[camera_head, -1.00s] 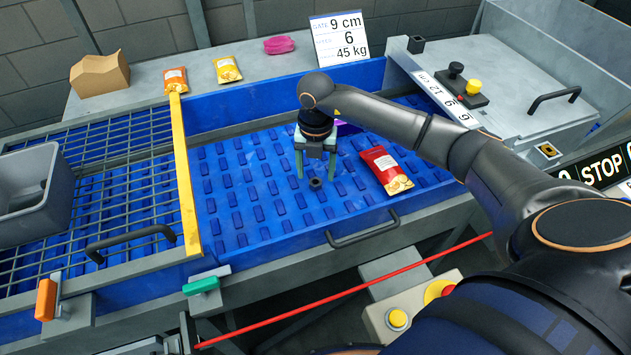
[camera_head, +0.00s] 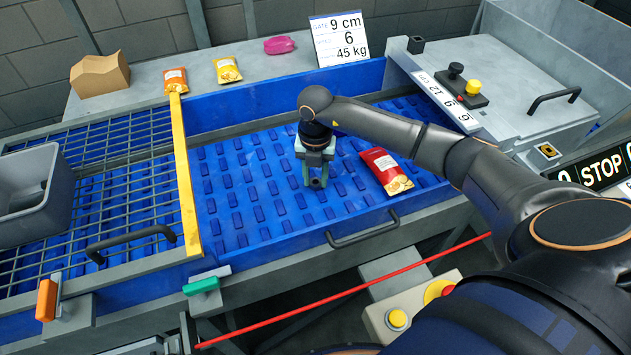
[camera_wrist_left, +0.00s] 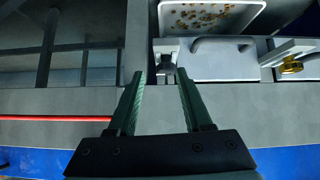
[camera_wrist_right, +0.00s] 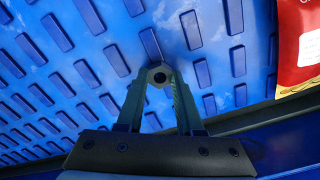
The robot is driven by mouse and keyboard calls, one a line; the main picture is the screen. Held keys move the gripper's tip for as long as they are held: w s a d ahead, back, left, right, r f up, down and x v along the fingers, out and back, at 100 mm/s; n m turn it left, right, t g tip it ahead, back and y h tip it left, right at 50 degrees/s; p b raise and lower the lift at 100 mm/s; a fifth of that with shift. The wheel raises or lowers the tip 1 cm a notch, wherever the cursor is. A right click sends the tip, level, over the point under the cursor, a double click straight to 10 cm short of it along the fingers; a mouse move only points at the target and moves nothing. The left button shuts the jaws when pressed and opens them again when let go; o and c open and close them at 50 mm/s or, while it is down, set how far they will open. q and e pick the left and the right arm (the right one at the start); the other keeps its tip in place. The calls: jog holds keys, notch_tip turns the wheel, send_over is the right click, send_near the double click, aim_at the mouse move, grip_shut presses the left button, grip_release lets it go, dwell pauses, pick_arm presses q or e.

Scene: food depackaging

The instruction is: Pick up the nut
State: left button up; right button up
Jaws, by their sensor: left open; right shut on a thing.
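The nut (camera_wrist_right: 159,76) is a small dark grey hexagonal piece with a round hole. In the right wrist view it sits between the fingertips of my right gripper (camera_wrist_right: 160,84), which is shut on it, over the blue ribbed belt. In the head view my right gripper (camera_head: 315,182) points down at the belt, and the nut (camera_head: 316,184) shows small between its fingers. I cannot tell whether the nut still touches the belt. My left gripper (camera_wrist_left: 160,85) shows in the left wrist view, open and empty, away from the belt. It is not visible in the head view.
A red snack bag (camera_head: 386,171) lies on the belt (camera_head: 240,200) just right of my right gripper. A yellow divider (camera_head: 185,180) stands left, with a grey bin (camera_head: 35,190) beyond. A dark handle (camera_head: 363,230) sits on the front edge. The belt left of the gripper is clear.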

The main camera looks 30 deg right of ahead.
grip_shut()
jog(key=shift+r, duration=0.15)
